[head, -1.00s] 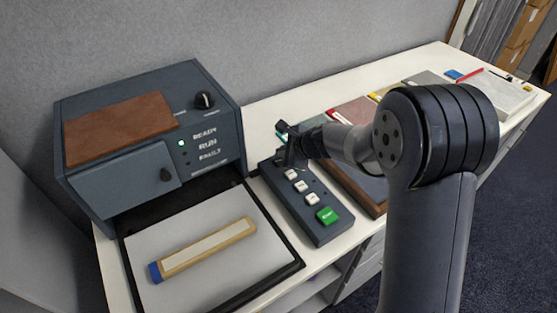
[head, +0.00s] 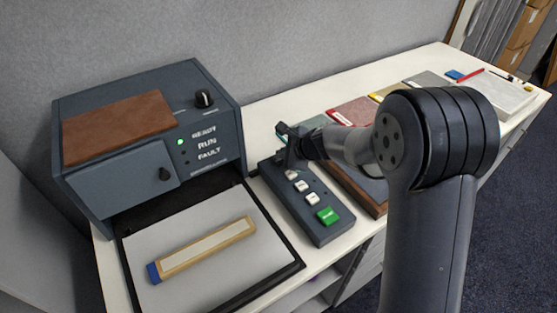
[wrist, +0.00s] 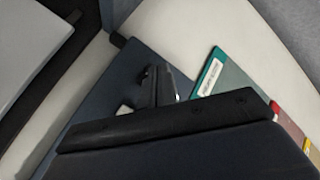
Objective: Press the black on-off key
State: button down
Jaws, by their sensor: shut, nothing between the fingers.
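The dark control pad (head: 318,225) lies on the table right of the tray, with several white keys (head: 299,186) in a row and a green key (head: 328,216) at its near end. My gripper (head: 289,164) is shut and empty, pointing down over the pad's far end, beyond the white keys. In the wrist view, my gripper (wrist: 163,88) shows over the dark pad (wrist: 103,75), with part of a white key (wrist: 126,110) beside it. I cannot make out the black on-off key; my gripper covers that end of the pad. I cannot tell whether the fingertips touch the pad.
A dark machine (head: 215,105) with a knob and a lit green lamp stands at the left. Its tray (head: 190,285) holds a wooden bar with a blue end (head: 205,248). Folders (head: 355,111) lie right of the pad, close to my arm. White table shows behind the pad.

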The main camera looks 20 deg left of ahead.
jog(key=shift+f+b, duration=0.4)
jog(key=shift+f, duration=0.05)
jog(key=shift+r, duration=0.1)
jog(key=shift+r+p, duration=0.7)
jog(key=shift+r, duration=0.1)
notch_tip(320, 180, up, 6)
jog(key=p, duration=0.5)
